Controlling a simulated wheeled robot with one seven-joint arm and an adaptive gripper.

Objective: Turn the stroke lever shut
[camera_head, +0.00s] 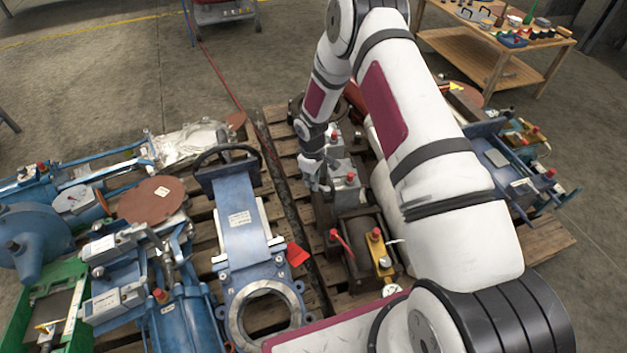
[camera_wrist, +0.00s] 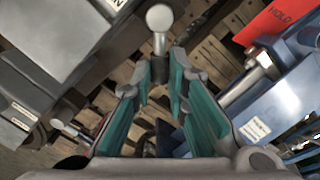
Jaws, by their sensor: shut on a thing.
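The stroke lever (camera_wrist: 159,20) shows in the wrist view as a pale round knob on a short metal stem, at the top middle. My gripper (camera_wrist: 162,78) has its two green-padded fingers closed around the stem, below the knob. The lower part of the lever is hidden between the fingers. In the head view my gripper (camera_head: 313,178) is low beside a grey box-shaped actuator (camera_head: 342,180) on the middle pallet. The lever itself is too small to make out there.
A blue gate valve (camera_head: 245,235) with a red tag (camera_head: 297,254) lies to the left. Blue actuators and a green crate (camera_head: 22,318) crowd the left pallet. A yellow-and-red fitting (camera_head: 378,250) stands nearer. A wooden workbench (camera_head: 495,50) is at the back right.

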